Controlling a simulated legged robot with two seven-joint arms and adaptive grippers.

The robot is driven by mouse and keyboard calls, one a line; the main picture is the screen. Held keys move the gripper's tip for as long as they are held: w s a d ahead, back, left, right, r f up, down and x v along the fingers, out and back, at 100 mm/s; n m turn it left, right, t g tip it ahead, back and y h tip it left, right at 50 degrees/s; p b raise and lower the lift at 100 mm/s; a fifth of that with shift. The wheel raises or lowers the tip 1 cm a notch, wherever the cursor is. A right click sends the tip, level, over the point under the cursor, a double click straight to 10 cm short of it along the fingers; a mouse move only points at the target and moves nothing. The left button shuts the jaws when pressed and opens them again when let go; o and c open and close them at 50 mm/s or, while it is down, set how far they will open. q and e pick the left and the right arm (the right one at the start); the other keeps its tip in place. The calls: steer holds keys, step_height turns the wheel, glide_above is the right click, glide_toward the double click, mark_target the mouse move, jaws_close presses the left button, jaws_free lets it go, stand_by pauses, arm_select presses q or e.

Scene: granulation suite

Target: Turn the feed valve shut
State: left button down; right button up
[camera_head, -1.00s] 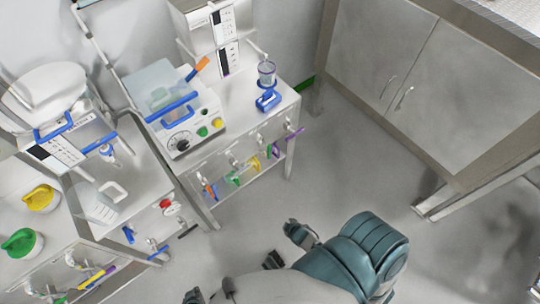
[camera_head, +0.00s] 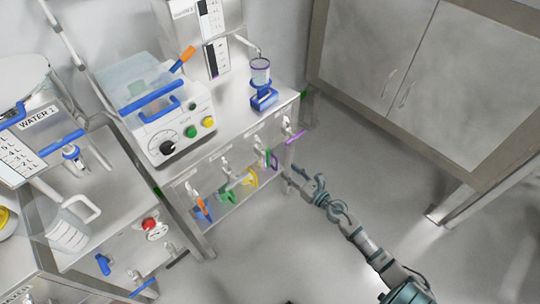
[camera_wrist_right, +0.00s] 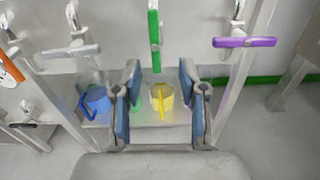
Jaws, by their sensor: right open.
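Several small valves with coloured levers line the front of the bench; I cannot tell which is the feed valve. In the right wrist view, a green lever (camera_wrist_right: 154,40) points straight down, a purple lever (camera_wrist_right: 245,42) and a grey lever (camera_wrist_right: 85,51) lie level, and an orange lever (camera_wrist_right: 10,66) slants at the left edge. The purple lever also shows in the head view (camera_head: 295,137), as does the orange one (camera_head: 200,205). My right gripper (camera_head: 294,178) is open and empty before the bench front. In its wrist view, its fingers (camera_wrist_right: 160,75) stand either side of the green lever's line, below it.
A yellow cup (camera_wrist_right: 162,97) and a blue cup (camera_wrist_right: 97,100) sit low behind the levers. A control box (camera_head: 165,120) and a blue stand with a clear cup (camera_head: 264,97) are on the bench (camera_head: 225,130). A steel cabinet (camera_head: 420,70) stands right; open floor lies between.

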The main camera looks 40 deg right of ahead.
mark_target(269, 156)
steer(key=w, duration=0.3)
steer(key=w+a, duration=0.1)
steer(key=w, duration=0.6)
steer(key=shift+w+a+r, duration=0.15)
steer(key=shift+w+a, duration=0.1)
steer(key=shift+a, duration=0.15)
steer(key=shift+w+d+b, duration=0.3)
steer(key=shift+w+d, duration=0.05)
steer(key=shift+w, duration=0.2)
steer(key=shift+a, duration=0.4)
jaws_close()
